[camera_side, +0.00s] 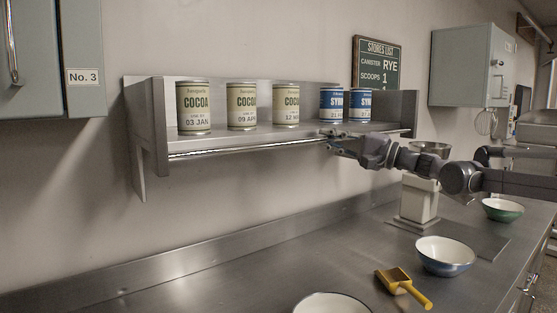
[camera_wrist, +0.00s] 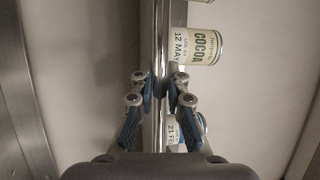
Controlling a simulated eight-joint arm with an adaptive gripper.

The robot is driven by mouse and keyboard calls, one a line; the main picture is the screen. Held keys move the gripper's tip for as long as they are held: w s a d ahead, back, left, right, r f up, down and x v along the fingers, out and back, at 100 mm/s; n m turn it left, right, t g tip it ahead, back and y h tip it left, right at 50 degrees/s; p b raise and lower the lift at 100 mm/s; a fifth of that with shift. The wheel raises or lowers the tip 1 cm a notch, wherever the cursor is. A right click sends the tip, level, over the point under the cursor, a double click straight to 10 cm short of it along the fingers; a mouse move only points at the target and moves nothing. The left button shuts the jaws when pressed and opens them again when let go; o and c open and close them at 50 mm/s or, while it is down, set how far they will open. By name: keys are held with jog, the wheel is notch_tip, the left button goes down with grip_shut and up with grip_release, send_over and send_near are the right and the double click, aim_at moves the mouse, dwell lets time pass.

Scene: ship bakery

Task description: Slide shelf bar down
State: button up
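The shelf bar (camera_side: 245,147) is a thin shiny metal rod along the front edge of the steel wall shelf (camera_side: 150,120). In the wrist view the bar (camera_wrist: 162,40) runs lengthwise through the middle of the picture. My gripper (camera_side: 333,137) is at the bar's right part, below the blue cans. The exact contact at the pads is too small to make out.
Three cocoa cans (camera_side: 241,106) and two blue-labelled cans (camera_side: 331,104) stand on the shelf. A stores list board (camera_side: 377,66) hangs behind. Below, the counter (camera_side: 230,275) holds a scale (camera_side: 420,203), a blue bowl (camera_side: 446,262), a green bowl (camera_side: 502,213) and a yellow scoop (camera_side: 393,277).

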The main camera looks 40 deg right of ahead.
jog(key=o, duration=0.4)
jog(key=shift+s, duration=0.1)
jog(key=v, duration=1.2)
jog(key=s+a+f+n+g, duration=0.2)
jog(key=a+f+n+g, duration=0.15)
jog(key=a+f, duration=0.45)
jog(key=s+a+f+n+g, duration=0.2)
jog(key=a+f+g, duration=0.3)
jog(key=f, duration=0.4)
jog(key=s+f+n+g+h, duration=0.1)
jog(key=s+f+n+h, duration=0.1)
jog(key=f, duration=0.3)
jog(key=s+f+n+h, duration=0.2)
jog(key=s+f+h, duration=0.1)
jog(key=s+f, duration=0.1)
jog(key=s+f+n+g+h, duration=0.1)
jog(key=s+f+n+h, duration=0.1)
jog(key=f, duration=0.3)
jog(key=shift+s+d+f+n+g+h, duration=0.1)
jog(key=shift+s+f+n+g+h, duration=0.15)
jog(key=shift+s, duration=0.2)
jog(key=shift+s+f+n+g+h, duration=0.15)
jog(key=shift+s+n, duration=0.15)
jog(key=shift+s, duration=0.15)
